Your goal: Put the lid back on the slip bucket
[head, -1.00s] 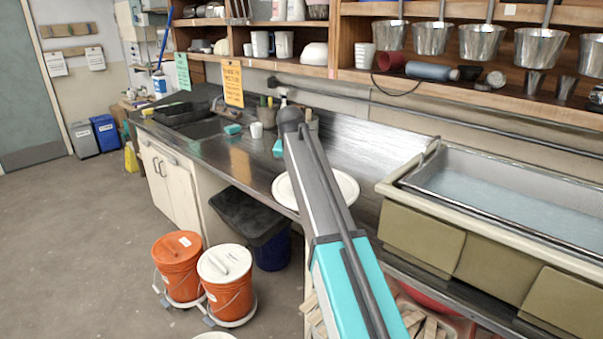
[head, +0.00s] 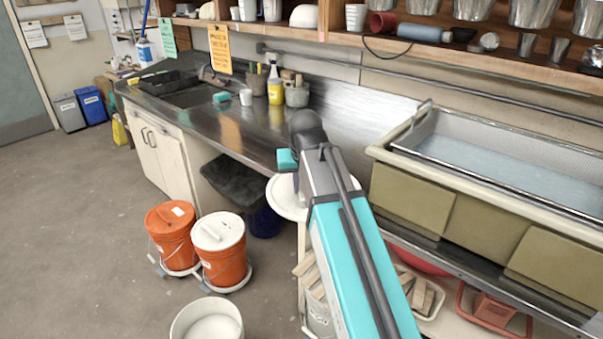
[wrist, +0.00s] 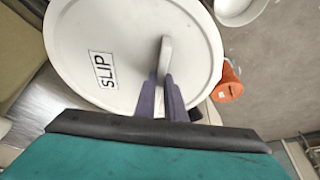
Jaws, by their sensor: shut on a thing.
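The white round lid (wrist: 75,35) marked SLIP fills much of the wrist view. My gripper (wrist: 165,82) is shut on the lid's upright handle (wrist: 166,55). In the head view the lid (head: 284,204) shows at the counter's front edge, partly hidden by my arm; the fingers are hidden there. An open white bucket (head: 207,324) with pale contents stands on the floor at the bottom edge, partly cut off. Its label is not visible, so I cannot confirm it is the slip bucket. The lid is apart from it.
Two orange buckets with lids, one orange (head: 171,236) and one white (head: 219,234), stand on the floor beyond the open bucket. A dark bin (head: 236,185) is under the counter (head: 245,140). A sink basin (head: 500,170) is at right. Floor at left is clear.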

